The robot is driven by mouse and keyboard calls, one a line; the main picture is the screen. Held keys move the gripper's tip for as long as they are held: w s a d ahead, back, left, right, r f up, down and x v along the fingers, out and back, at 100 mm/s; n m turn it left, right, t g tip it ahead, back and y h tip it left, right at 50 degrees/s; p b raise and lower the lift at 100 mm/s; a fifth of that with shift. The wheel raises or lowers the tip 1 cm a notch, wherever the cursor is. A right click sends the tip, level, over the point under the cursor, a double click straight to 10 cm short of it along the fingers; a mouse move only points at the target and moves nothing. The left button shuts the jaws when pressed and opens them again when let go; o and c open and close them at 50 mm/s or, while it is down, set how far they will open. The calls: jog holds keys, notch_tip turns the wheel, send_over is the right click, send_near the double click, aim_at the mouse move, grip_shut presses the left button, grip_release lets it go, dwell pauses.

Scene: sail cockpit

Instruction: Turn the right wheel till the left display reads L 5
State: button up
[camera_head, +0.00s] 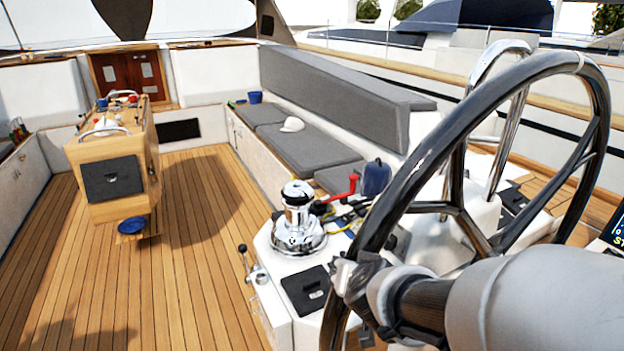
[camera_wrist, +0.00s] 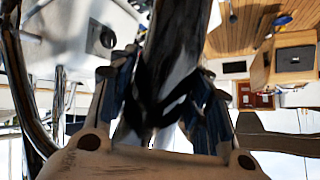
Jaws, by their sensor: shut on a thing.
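In the wrist view the rim (camera_wrist: 178,42) runs between the two fingers of my gripper (camera_wrist: 166,98). A dark display (camera_head: 615,232) is cut off by the right edge of the head view.
A chrome winch (camera_head: 298,215) with a red-handled crank (camera_head: 345,190) stands left of the wheel. A chrome rail (camera_head: 484,95) rises behind the wheel. A wooden cockpit table (camera_head: 112,150) stands further left. The teak floor (camera_head: 190,260) between is mostly clear.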

jog(key=shift+w, duration=0.1)
dwell(0.4)
jog(key=o, duration=1.2)
jog(key=shift+a, duration=0.15)
jog(key=shift+o, duration=1.4)
jog(key=shift+f, duration=0.1)
jog(key=v, duration=1.2)
